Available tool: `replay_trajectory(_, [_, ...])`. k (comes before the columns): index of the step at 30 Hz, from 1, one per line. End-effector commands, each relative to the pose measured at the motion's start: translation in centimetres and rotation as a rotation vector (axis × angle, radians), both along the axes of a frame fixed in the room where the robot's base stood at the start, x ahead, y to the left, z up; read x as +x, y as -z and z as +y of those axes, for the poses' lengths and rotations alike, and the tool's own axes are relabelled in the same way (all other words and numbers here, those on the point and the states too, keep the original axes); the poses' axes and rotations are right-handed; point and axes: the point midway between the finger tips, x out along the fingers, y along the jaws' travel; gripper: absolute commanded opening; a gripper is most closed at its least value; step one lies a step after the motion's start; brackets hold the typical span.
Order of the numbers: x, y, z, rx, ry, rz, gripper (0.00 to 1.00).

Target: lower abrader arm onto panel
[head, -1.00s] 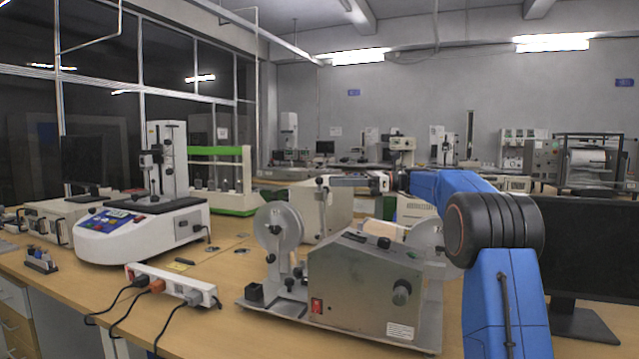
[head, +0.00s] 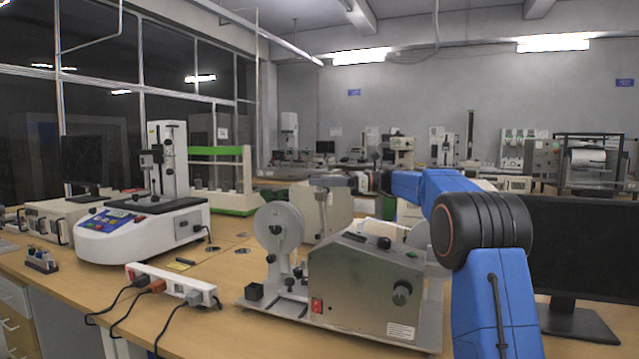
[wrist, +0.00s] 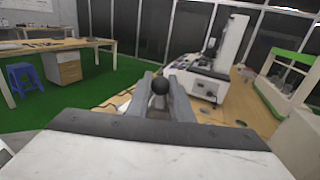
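The abrader (head: 365,285) is a brushed-metal box on a grey base plate at centre in the head view, with pale upright discs (head: 278,230) at its sides. The fingers stand apart on both sides of the knob; firm contact is not clear. In the head view my gripper (head: 331,181) is level with the arm's top. The panel cannot be made out.
A white tester (head: 140,230) and a power strip (head: 170,284) with cables stand left of the abrader. A beige box (head: 335,215) is behind it. A dark monitor (head: 585,250) is at the right. Bare bench (head: 215,330) lies in front.

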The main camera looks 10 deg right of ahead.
Motion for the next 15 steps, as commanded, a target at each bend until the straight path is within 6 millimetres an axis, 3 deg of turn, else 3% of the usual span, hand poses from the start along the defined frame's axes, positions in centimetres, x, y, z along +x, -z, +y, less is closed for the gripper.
replay_trajectory(8, [-0.4, 0.1, 0.3, -0.009, 0.0, -0.013, 0.0])
replay_trajectory(15, [-2.7, 0.7, 1.9, -0.072, 0.0, -0.1, 0.0])
